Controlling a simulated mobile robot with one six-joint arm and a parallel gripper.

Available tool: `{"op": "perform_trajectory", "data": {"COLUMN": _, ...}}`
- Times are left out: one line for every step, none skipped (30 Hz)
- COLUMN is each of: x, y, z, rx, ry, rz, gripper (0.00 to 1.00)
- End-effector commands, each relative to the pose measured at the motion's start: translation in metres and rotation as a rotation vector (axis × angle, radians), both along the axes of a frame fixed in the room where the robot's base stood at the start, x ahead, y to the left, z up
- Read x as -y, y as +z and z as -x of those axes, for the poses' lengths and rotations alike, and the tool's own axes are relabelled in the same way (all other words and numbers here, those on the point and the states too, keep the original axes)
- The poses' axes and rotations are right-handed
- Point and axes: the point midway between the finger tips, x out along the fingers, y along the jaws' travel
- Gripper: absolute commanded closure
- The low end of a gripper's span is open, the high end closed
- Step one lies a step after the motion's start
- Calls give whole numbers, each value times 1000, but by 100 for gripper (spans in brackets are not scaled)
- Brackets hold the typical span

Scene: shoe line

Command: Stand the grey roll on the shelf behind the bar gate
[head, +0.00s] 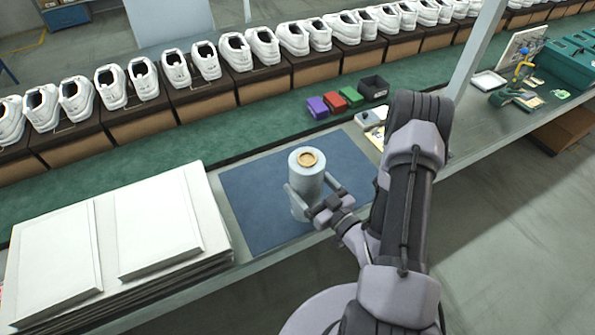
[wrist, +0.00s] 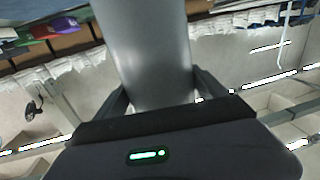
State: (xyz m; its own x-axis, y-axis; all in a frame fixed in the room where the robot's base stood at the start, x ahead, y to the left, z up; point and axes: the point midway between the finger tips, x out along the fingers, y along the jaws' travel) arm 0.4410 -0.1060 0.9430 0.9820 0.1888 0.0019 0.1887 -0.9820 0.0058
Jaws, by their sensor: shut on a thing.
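The grey roll (head: 306,178) stands upright over the blue mat in the head view, with a tan core ring on its top. My gripper (head: 308,197) is shut on the lower part of the roll, one finger on each side. In the wrist view the roll (wrist: 148,55) fills the middle between the two fingers of my gripper (wrist: 158,97). I cannot tell whether the roll's base touches the mat. I cannot make out the shelf or the bar gate for sure in either view.
The blue mat (head: 255,208) lies on the bench. White flat boards (head: 160,225) are stacked at the left. Purple, red, green and black small bins (head: 349,96) stand behind the mat. White shoes on brown boxes (head: 315,68) line the back. A grey post (head: 474,50) rises at the right.

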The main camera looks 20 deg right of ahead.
Motion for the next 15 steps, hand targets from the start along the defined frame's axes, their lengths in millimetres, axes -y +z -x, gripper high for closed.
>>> {"op": "perform_trajectory", "data": {"x": -2, "y": -3, "z": -16, "rx": 5, "ry": 7, "rz": 5, "gripper": 91}}
{"op": "perform_trajectory", "data": {"x": -2, "y": -3, "z": -26, "rx": 7, "ry": 7, "rz": 5, "gripper": 91}}
{"op": "perform_trajectory", "data": {"x": -1, "y": -5, "z": -39, "rx": 6, "ry": 6, "rz": 5, "gripper": 91}}
{"op": "perform_trajectory", "data": {"x": -1, "y": -6, "z": -50, "rx": 6, "ry": 6, "rz": 4, "gripper": 91}}
{"op": "perform_trajectory", "data": {"x": -1, "y": -7, "z": -60, "rx": 5, "ry": 5, "rz": 4, "gripper": 91}}
{"op": "perform_trajectory", "data": {"x": 0, "y": -8, "z": -74, "rx": 6, "ry": 5, "rz": 4, "gripper": 91}}
{"op": "perform_trajectory", "data": {"x": 0, "y": -9, "z": -83, "rx": 6, "ry": 4, "rz": 3, "gripper": 91}}
{"op": "perform_trajectory", "data": {"x": 0, "y": -10, "z": -92, "rx": 4, "ry": 3, "rz": 2, "gripper": 90}}
{"op": "perform_trajectory", "data": {"x": 1, "y": -10, "z": -102, "rx": 4, "ry": 2, "rz": 1, "gripper": 90}}
{"op": "perform_trajectory", "data": {"x": 1, "y": -11, "z": -109, "rx": 3, "ry": 1, "rz": 0, "gripper": 90}}
{"op": "perform_trajectory", "data": {"x": 1, "y": -11, "z": -114, "rx": 3, "ry": 1, "rz": 1, "gripper": 90}}
{"op": "perform_trajectory", "data": {"x": 2, "y": -12, "z": -120, "rx": 2, "ry": 0, "rz": 1, "gripper": 90}}
{"op": "perform_trajectory", "data": {"x": 2, "y": -12, "z": -123, "rx": 2, "ry": 0, "rz": 1, "gripper": 90}}
{"op": "perform_trajectory", "data": {"x": 2, "y": -13, "z": -125, "rx": 1, "ry": -1, "rz": 0, "gripper": 90}}
{"op": "perform_trajectory", "data": {"x": 2, "y": -16, "z": -126, "rx": 0, "ry": -1, "rz": -1, "gripper": 90}}
